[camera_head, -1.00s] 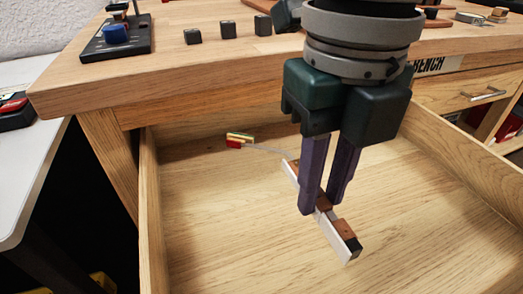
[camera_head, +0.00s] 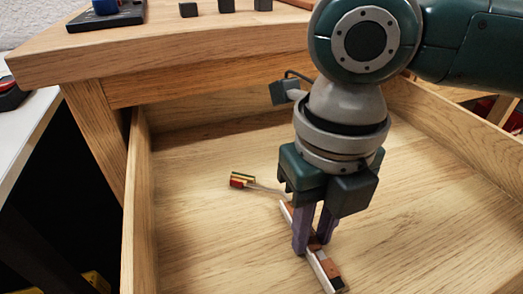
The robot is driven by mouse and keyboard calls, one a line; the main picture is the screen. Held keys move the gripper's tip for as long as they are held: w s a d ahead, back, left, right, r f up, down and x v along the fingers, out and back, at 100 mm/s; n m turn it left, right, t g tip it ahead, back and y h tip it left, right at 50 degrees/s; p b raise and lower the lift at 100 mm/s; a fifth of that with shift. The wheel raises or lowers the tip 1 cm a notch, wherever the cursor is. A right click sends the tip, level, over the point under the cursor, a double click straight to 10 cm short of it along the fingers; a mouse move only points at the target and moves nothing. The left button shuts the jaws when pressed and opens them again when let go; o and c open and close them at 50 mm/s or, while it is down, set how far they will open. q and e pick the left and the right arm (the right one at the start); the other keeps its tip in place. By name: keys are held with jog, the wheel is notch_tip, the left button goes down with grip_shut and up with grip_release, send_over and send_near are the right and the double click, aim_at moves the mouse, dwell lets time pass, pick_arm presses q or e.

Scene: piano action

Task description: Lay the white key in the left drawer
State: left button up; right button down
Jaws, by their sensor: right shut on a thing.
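My right gripper (camera_head: 313,240) reaches down into the open left drawer (camera_head: 205,245) and is shut on the middle of the white key (camera_head: 319,268). The key is a long narrow white bar with brown blocks on it and a black block at its near end. A thin pale rod runs left from its far part to a small red, yellow and green piece (camera_head: 241,180). The fingers hide the key's middle. The key is within the drawer's walls, low over its floor; I cannot tell whether it touches. My left gripper is out of view.
The drawer floor looks bare around the key. The drawer's left wall (camera_head: 140,220) and the wooden bench top (camera_head: 160,45) bound the space. Small black blocks (camera_head: 226,6) and a black device with a blue knob (camera_head: 105,8) are on the bench. A white surface (camera_head: 20,140) is at left.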

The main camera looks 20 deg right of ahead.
jog(key=shift+f, duration=0.15)
jog(key=c, duration=0.7)
grip_release()
notch_tip(320, 180, up, 12)
jog(key=p, duration=0.5)
jog(key=shift+r, duration=0.2)
